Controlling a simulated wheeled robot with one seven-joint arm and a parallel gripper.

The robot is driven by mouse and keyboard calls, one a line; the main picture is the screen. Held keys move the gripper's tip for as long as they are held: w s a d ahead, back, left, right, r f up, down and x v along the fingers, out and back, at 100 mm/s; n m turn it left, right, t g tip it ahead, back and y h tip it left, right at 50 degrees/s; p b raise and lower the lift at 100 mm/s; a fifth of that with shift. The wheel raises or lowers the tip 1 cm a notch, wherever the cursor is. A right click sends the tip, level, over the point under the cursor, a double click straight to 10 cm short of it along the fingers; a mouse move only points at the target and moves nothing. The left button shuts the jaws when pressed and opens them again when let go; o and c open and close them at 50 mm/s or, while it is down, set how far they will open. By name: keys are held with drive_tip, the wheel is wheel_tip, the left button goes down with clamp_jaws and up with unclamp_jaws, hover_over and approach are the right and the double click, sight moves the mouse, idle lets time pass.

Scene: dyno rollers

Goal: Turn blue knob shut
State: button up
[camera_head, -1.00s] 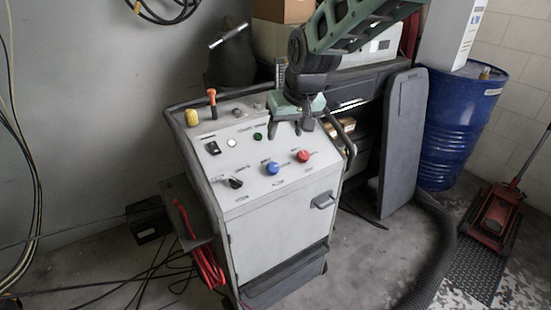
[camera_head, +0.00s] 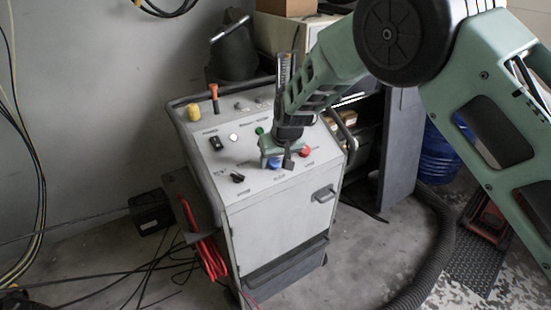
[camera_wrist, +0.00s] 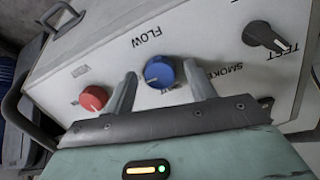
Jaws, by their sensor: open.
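The blue knob (camera_wrist: 159,73) sits on the sloped face of the grey control cabinet (camera_head: 272,222), near the word FLOW. In the head view the blue knob (camera_head: 275,162) is partly hidden by my gripper (camera_head: 277,160). In the wrist view my gripper (camera_wrist: 163,88) is open. One finger is on each side of the blue knob, with visible gaps. I cannot tell how far the fingertips are from the panel.
A red knob (camera_wrist: 94,98) is close beside one finger. A black TEST selector (camera_wrist: 267,37) is at the right. The panel also has a black switch (camera_head: 215,143) and a green button (camera_head: 259,131). A blue drum (camera_head: 437,155) stands behind my arm.

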drive_tip(key=c, duration=1)
drive_tip(key=shift+o, duration=0.2)
drive_tip(key=shift+n, duration=0.3)
drive_tip(key=n+b, duration=0.1)
drive_tip(key=n, duration=0.2)
drive_tip(key=shift+f+n, duration=0.1)
drive_tip(key=shift+n, duration=0.3)
drive_tip(key=n+b, duration=0.1)
drive_tip(key=n, duration=0.3)
drive_tip(key=shift+n+t, duration=0.3)
drive_tip(key=shift+t, duration=0.1)
drive_tip(key=n, duration=0.4)
drive_tip(key=shift+s+b, duration=0.1)
drive_tip(key=shift+b, duration=0.3)
drive_tip(key=shift+n+t, duration=0.4)
drive_tip(key=shift+n, duration=1.8)
